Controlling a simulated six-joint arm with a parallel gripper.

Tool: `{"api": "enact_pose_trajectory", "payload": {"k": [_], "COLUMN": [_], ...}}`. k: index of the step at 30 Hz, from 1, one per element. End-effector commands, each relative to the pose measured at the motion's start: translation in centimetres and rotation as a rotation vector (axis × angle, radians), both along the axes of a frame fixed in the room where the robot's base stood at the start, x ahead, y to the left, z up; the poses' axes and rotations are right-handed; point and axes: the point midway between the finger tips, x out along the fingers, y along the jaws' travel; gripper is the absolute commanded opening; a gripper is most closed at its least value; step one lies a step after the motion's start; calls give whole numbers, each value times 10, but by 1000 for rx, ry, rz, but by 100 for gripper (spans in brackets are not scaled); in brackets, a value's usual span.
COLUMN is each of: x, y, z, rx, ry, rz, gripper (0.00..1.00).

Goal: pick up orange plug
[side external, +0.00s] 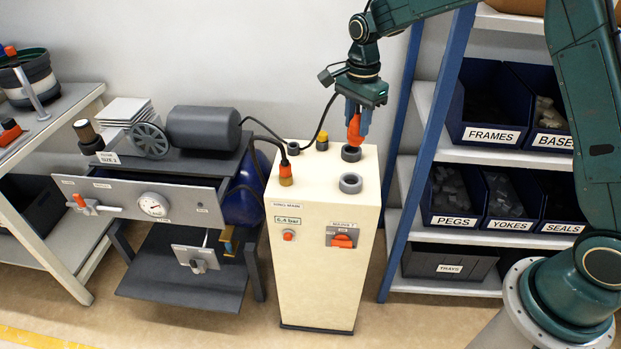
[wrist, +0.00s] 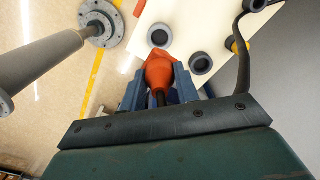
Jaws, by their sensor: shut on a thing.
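The orange plug (side external: 355,129) is between the blue fingers of my gripper (side external: 356,116), above the top of the cream cabinet (side external: 325,220). In the wrist view the plug (wrist: 158,72) sits between the two blue jaws (wrist: 158,88), which are shut on it. In the side view its lower end is close over a dark grey ring socket (side external: 351,153); I cannot tell whether they touch. A second grey ring socket (side external: 350,183) nearer the front shows an open hole.
Another plug (side external: 285,172) with a black cable stands in the cabinet's left socket. A yellow-topped part (side external: 322,140) stands at the back. A compressor (side external: 203,128) is on the left, and a shelf with bins (side external: 492,135) on the right.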

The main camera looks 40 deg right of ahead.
Motion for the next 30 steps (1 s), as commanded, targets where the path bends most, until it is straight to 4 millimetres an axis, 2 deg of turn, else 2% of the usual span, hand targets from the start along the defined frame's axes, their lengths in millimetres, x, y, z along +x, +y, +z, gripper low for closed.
{"api": "enact_pose_trajectory", "payload": {"k": [1,6,12,18,30], "x": [1,0,0,0,0], "y": [0,0,0,0,0], "z": [12,42,62,69,69], "rx": [0,0,0,0,0], "ry": [-5,-3,-2,0,0], "rz": [0,0,0,0,0], "gripper": [4,4,4,4,4]}}
